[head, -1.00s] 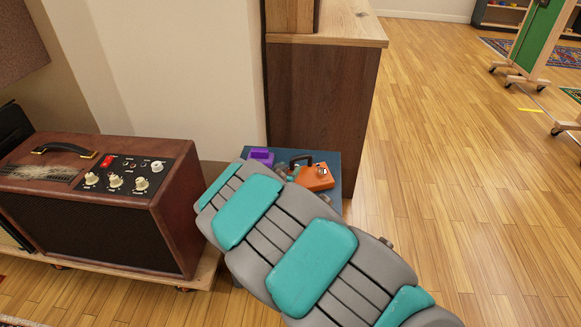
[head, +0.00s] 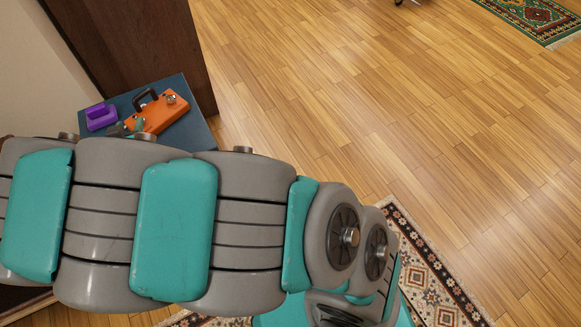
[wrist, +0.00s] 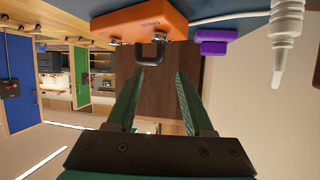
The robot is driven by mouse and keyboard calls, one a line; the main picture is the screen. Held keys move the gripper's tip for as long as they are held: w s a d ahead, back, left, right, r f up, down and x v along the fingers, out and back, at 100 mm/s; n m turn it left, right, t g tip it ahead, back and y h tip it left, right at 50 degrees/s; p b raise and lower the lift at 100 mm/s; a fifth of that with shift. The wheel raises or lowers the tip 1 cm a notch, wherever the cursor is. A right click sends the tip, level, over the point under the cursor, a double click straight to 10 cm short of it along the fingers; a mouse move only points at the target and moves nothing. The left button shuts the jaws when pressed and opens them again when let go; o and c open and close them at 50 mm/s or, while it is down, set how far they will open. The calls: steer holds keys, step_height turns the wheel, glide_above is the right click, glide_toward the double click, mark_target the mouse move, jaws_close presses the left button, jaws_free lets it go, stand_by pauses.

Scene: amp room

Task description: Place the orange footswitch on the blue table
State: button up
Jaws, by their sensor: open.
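The orange footswitch (head: 158,114) rests on the small blue table (head: 196,136) in the head view, with a dark handle and a silver switch. In the wrist view, which looks upside down, the footswitch (wrist: 138,20) hangs at the top with its dark handle toward my gripper. My gripper (wrist: 157,78) is open and empty. Its two fingers point toward the footswitch, with the handle showing between and just beyond the tips. In the head view my arm hides the near side of the table, and only a bit of my gripper shows beside the footswitch.
A purple object (head: 101,117) sits left of the footswitch, and it also shows in the wrist view (wrist: 215,40). A white nozzle-shaped thing (wrist: 287,38) and a white cable (wrist: 222,17) are near it. A dark wooden cabinet (head: 130,45) stands behind the table. Open wood floor (head: 370,90) lies right.

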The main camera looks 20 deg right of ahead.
steer(key=s+d+r+g+y, duration=0.1)
steer(key=s+d+r+g, duration=0.15)
steer(key=d, duration=0.45)
steer(key=s+d+r+g+y, duration=0.15)
steer(key=d+g, duration=0.25)
steer(key=d, duration=0.4)
steer(key=s+d+r+g+h, duration=0.1)
steer(key=s+d+g, duration=0.3)
steer(key=s+d, duration=0.8)
steer(key=s+d+r+g+h, duration=0.2)
steer(key=s+d+g, duration=0.2)
steer(key=s+d, duration=0.9)
steer(key=s, duration=0.6)
steer(key=shift+r+g, duration=0.3)
steer(key=shift+g, duration=0.05)
